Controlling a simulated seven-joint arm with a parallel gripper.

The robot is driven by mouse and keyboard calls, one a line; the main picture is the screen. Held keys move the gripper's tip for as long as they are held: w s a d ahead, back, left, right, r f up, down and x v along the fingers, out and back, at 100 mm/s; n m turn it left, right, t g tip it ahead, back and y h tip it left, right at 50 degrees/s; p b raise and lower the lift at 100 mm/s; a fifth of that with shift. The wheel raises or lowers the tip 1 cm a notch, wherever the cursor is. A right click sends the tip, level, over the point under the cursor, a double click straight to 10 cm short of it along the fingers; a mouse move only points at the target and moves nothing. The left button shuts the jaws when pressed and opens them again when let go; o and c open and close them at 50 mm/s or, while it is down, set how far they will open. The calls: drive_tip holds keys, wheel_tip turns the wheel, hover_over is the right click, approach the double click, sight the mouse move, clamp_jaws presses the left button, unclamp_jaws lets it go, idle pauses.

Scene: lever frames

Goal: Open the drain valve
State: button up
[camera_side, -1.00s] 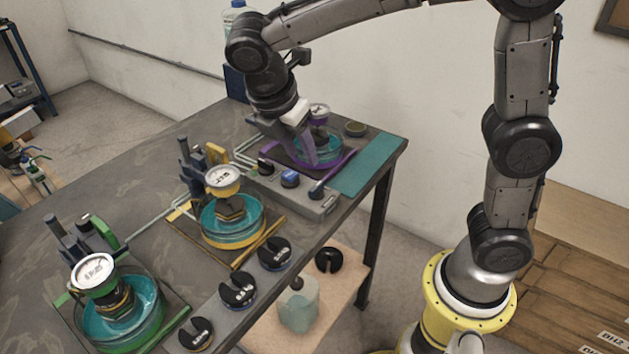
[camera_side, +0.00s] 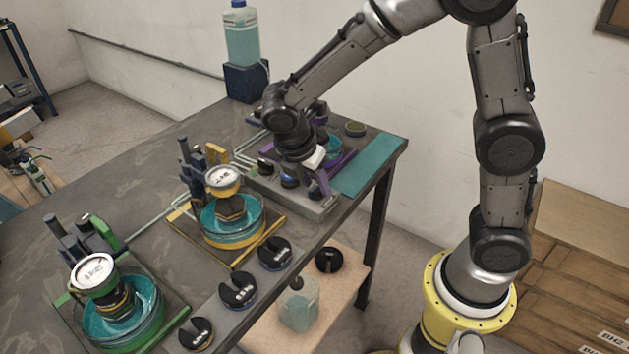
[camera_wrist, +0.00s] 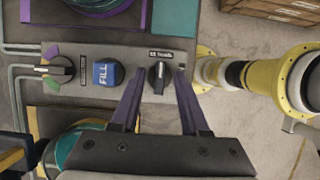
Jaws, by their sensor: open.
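A grey control panel (camera_wrist: 120,56) carries a black drain lever (camera_wrist: 158,76) at its right end in the wrist view. The lever's handle points along the picture's vertical, beside a small label that I cannot read for certain. My gripper (camera_wrist: 160,80) is open and empty. Its two purple-grey fingers come up from below, with their tips left and right of the lever in the picture. I cannot tell whether they touch it or hang above it. In the side view my gripper (camera_side: 322,188) is low over the panel's front end (camera_side: 318,210) and hides the lever.
A blue FILL button (camera_wrist: 106,74) and a black selector knob (camera_wrist: 62,68) sit left of the lever. A purple-framed basin (camera_side: 336,158) stands behind; yellow (camera_side: 238,232) and green (camera_side: 120,322) stations stand left. A clear container (camera_side: 299,308) sits on a low shelf.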

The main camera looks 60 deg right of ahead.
clamp_jaws()
idle(0.4)
drive_tip(key=m, duration=0.2)
drive_tip(key=m+g, duration=0.1)
drive_tip(key=m, duration=0.1)
drive_tip(key=shift+w+g, duration=0.15)
drive_tip(key=shift+g, duration=0.15)
drive_tip(key=m+g+y, duration=0.1)
drive_tip(key=m, duration=0.2)
drive_tip(key=shift+m, duration=0.3)
drive_tip(key=m, duration=0.1)
drive_tip(key=m+g+y, duration=0.1)
drive_tip(key=m, duration=0.1)
drive_tip(key=shift+w+d+m, duration=0.15)
drive_tip(key=shift+m, duration=0.15)
drive_tip(key=shift+r+m+g+y, duration=0.1)
drive_tip(key=shift+m+g+y, duration=0.35)
drive_tip(key=shift+m, duration=1.45)
drive_tip(key=shift+y, duration=0.25)
unclamp_jaws()
